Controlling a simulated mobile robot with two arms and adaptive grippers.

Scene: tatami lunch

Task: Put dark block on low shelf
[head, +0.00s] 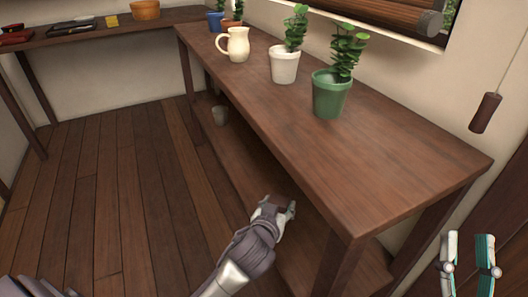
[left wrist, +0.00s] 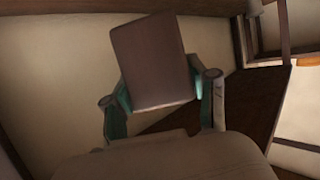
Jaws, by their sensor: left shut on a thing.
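The dark block (left wrist: 150,60) is a brown, box-like piece held between the teal-lined fingers of my left gripper (left wrist: 163,98) in the left wrist view. In the head view my left gripper (head: 286,208) reaches under the near front edge of the table's top, over the low shelf (head: 305,258). There the block is mostly hidden by the gripper. I cannot tell whether the block touches the shelf. My right gripper (head: 468,240) is at the bottom right of the head view, its fingers apart and empty.
The long wooden table (head: 400,150) carries a green potted plant (head: 331,95), a white potted plant (head: 284,64) and a cream jug (head: 236,45). A front leg (head: 340,268) stands right of my left gripper.

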